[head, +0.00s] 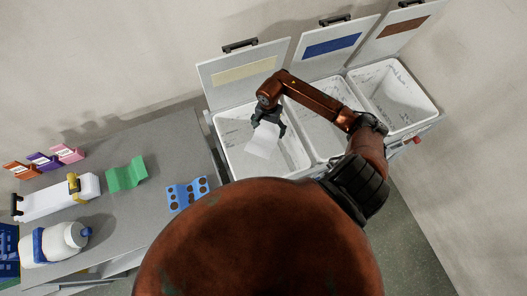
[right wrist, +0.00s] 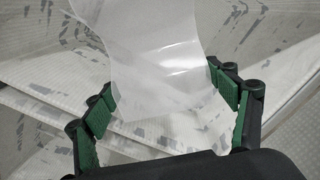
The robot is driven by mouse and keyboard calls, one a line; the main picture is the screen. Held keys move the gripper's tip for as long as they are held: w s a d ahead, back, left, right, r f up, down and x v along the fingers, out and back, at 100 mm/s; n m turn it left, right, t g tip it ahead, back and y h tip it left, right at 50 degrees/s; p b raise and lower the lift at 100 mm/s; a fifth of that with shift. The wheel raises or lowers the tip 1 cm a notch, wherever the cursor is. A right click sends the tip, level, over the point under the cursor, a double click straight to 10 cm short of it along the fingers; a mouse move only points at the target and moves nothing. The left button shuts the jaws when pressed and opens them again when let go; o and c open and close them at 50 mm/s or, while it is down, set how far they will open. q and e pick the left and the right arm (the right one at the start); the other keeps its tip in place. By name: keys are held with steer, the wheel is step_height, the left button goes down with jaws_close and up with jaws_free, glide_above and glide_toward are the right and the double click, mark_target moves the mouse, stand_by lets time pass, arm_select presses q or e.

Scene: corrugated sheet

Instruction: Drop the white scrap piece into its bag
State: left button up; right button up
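The white scrap piece (head: 263,140) is a thin, pale, bent sheet over the left bin, whose lid has a cream label. My right gripper (head: 268,122) is over the same bin, just above the piece. In the right wrist view the fingers of the gripper (right wrist: 162,84) are spread wide, with the white piece (right wrist: 160,75) between and beyond them. I cannot tell whether its edges touch the fingertips. A white bag with grey marks (head: 233,132) lines the left bin; its folds also show in the right wrist view (right wrist: 40,100). My left gripper is not in view.
Two more lined bins, with blue (head: 332,45) and brown (head: 404,27) labels on raised lids, stand to the right. A grey table (head: 130,215) at left holds a green corrugated piece (head: 126,174), a blue holed piece (head: 187,193), a white bottle (head: 60,243) and small colored boxes.

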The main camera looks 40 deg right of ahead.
steer(key=o, duration=0.5)
steer(key=shift+o, duration=0.2)
step_height(320, 180, up, 12)
stand_by(0.4)
stand_by(0.4)
